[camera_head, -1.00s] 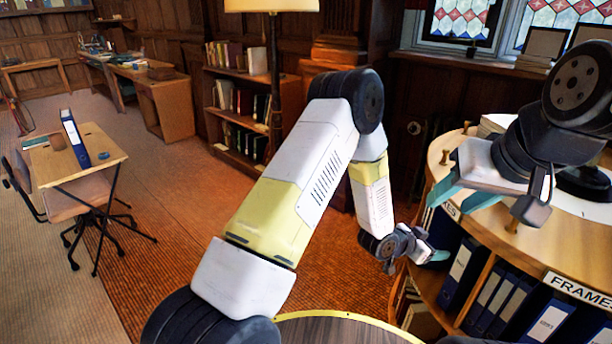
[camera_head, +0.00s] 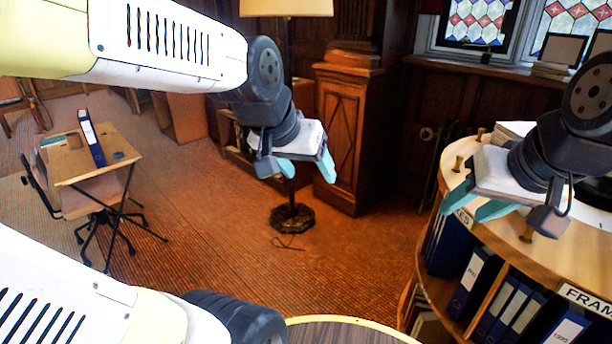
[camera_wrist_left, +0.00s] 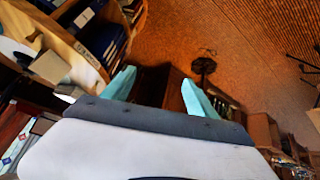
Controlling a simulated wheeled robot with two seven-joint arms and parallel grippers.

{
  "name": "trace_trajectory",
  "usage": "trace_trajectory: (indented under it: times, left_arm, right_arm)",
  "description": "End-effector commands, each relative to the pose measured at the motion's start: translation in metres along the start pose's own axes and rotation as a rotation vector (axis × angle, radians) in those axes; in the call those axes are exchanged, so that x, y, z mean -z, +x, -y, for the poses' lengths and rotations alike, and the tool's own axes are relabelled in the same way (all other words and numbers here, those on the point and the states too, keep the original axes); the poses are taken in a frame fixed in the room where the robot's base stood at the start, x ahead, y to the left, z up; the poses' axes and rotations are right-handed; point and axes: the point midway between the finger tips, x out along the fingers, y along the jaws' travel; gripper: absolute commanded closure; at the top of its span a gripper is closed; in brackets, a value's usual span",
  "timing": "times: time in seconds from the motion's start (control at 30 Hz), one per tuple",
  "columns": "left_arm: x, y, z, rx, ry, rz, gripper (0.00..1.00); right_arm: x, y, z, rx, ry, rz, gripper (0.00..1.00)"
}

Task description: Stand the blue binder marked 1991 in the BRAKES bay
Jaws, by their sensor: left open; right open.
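The curved shelf at the right has a label ending in "KES" (camera_head: 464,217), partly hidden by my right gripper (camera_head: 473,204). Dark blue binders, one with a white label (camera_head: 470,279), stand below it. My left gripper (camera_head: 307,168) is open and empty in the air over the floor, left of the shelf. Its fingers also show empty in the left wrist view (camera_wrist_left: 157,90). My right gripper is open and empty above the shelf's edge.
The small desk (camera_head: 118,150) has a chair (camera_head: 88,203) beside it. A floor lamp's base (camera_head: 292,217) stands behind my left gripper. A "FRAM..." label (camera_head: 588,298) marks the neighbouring bay, with several binders. The orange carpet (camera_head: 200,235) between is clear.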

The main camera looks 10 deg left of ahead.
Motion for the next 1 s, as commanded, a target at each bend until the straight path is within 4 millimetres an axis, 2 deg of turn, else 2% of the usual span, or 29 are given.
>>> trace_trajectory:
  times: [0.03, 0.1, 0.27, 1.0]
  left_arm:
    - [-0.012, -0.014, 0.002, 0.001, -0.026, 0.003, 0.33]
    - [-0.028, -0.025, 0.003, -0.003, -0.053, 0.019, 0.33]
    - [-0.046, -0.037, 0.002, -0.008, -0.083, 0.040, 0.33]
    - [-0.047, -0.038, 0.002, -0.009, -0.084, 0.042, 0.33]
  right_arm:
    - [0.000, 0.000, 0.000, 0.000, 0.000, 0.000, 0.56]
    - [0.000, 0.000, 0.000, 0.000, 0.000, 0.000, 0.56]
    - [0.000, 0.000, 0.000, 0.000, 0.000, 0.000, 0.56]
    - [0.000, 0.000, 0.000, 0.000, 0.000, 0.000, 0.56]
